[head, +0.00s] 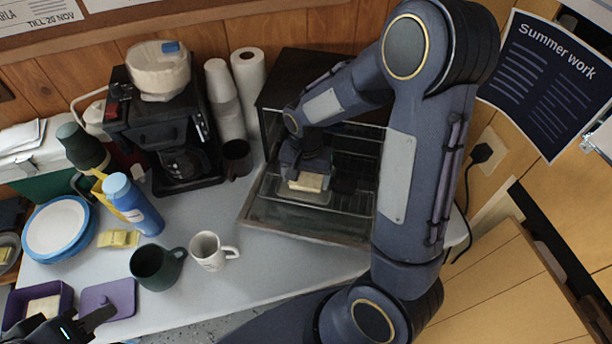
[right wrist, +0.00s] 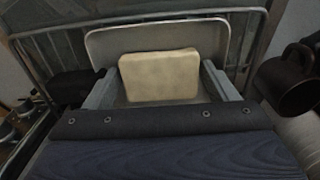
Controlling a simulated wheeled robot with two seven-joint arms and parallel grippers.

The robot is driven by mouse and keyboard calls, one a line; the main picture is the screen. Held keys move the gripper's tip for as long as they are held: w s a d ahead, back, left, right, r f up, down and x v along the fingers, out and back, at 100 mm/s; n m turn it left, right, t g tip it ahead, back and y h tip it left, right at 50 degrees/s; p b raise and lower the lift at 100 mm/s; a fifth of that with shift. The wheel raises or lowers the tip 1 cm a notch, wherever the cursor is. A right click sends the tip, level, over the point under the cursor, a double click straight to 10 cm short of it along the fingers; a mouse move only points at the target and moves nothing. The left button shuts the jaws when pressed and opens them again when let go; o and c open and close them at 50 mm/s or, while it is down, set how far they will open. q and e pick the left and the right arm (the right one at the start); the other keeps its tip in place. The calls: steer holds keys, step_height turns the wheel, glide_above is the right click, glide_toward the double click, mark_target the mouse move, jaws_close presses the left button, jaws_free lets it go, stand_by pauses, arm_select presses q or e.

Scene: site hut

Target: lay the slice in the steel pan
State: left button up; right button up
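The pale, bread-like slice (head: 307,182) is at the mouth of the open oven, over the thin grey steel pan (head: 312,197). In the right wrist view the slice (right wrist: 160,76) is between the two fingers of my right gripper (right wrist: 162,84), whose tips meet its side edges. The pan's rounded rim (right wrist: 215,38) shows behind and around it. I cannot tell whether the slice touches the pan. My right gripper also shows in the head view (head: 303,172), partly hidden. My left gripper (head: 75,325) is cut off at the bottom left corner, near a purple box.
The oven's glass door (head: 285,222) is folded down. A purple box (head: 66,296) holds another pale piece, with its lid (head: 108,298) beside it. A green mug (head: 158,268), white mug (head: 208,252), blue bottle (head: 140,210) and coffee maker (head: 160,130) stand left of the oven.

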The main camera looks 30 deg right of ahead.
mark_target(306, 181)
step_height(306, 181, up, 12)
steer(key=s+a+r+n+t+y, duration=0.2)
steer(key=s+n, duration=0.1)
steer(key=s, duration=0.5)
steer(key=s+a+r+n+t+y, duration=0.1)
steer(key=s+a+r+n+t, duration=0.1)
steer(key=s, duration=0.7)
steer(key=shift+r+n+t+y+p, duration=0.3)
steer(key=shift+n+t+y+p, duration=0.1)
steer(key=shift+n+t, duration=0.5)
